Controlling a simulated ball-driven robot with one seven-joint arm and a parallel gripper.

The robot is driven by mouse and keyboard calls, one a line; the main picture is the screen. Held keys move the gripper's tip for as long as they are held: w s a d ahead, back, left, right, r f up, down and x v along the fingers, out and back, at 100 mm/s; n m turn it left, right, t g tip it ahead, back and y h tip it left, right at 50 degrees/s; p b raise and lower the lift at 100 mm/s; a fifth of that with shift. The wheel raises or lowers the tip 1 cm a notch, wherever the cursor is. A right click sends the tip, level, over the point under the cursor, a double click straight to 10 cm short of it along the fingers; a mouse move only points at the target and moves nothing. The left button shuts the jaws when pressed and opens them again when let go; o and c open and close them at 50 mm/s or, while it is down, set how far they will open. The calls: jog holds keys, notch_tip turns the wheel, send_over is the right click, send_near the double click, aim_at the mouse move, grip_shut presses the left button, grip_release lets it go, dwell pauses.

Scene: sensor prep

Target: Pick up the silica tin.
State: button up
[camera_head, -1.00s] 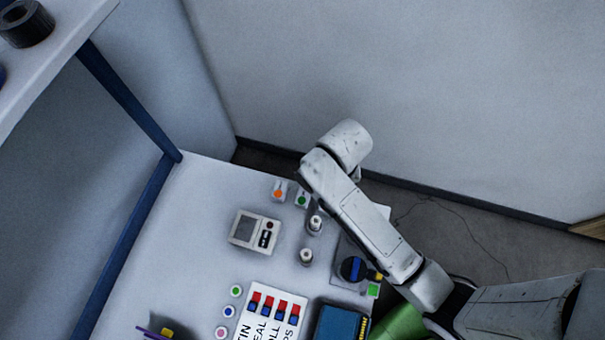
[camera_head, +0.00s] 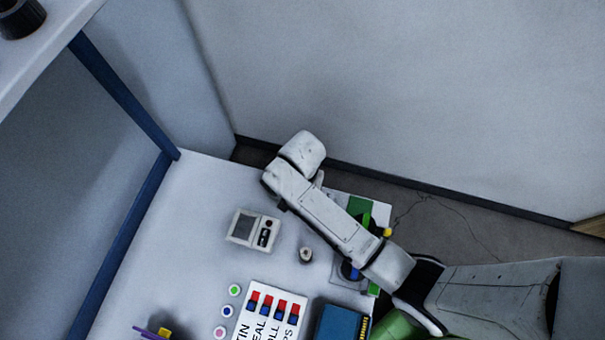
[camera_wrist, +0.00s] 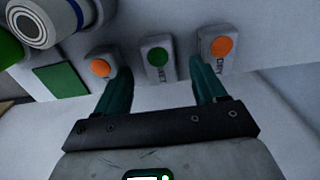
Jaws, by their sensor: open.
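Small grey tins with coloured round dots stand in a row in the wrist view. One has an orange dot (camera_wrist: 100,62) at the left, one a green dot (camera_wrist: 157,60) in the middle, and one an orange dot (camera_wrist: 218,48) at the right. The right one bears small lettering that seems to read DRY. I cannot tell for sure which is the silica tin. My gripper (camera_wrist: 162,80) is open and empty, its dark green fingers to either side of the green-dot tin. Whether they touch it I cannot tell. In the head view my arm hides these tins and the fingers.
A white cylinder (camera_wrist: 38,20) lies at the wrist view's top left, near a green patch (camera_wrist: 60,80). In the head view are a grey meter (camera_head: 253,230), a small white bottle (camera_head: 306,255), a label card (camera_head: 270,316) and a blue box (camera_head: 341,322). The bench's upper left is clear.

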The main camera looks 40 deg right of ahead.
jog(key=shift+f, duration=1.45)
jog(key=shift+c, duration=0.2)
jog(key=shift+s, duration=0.1)
jog(key=c, duration=1)
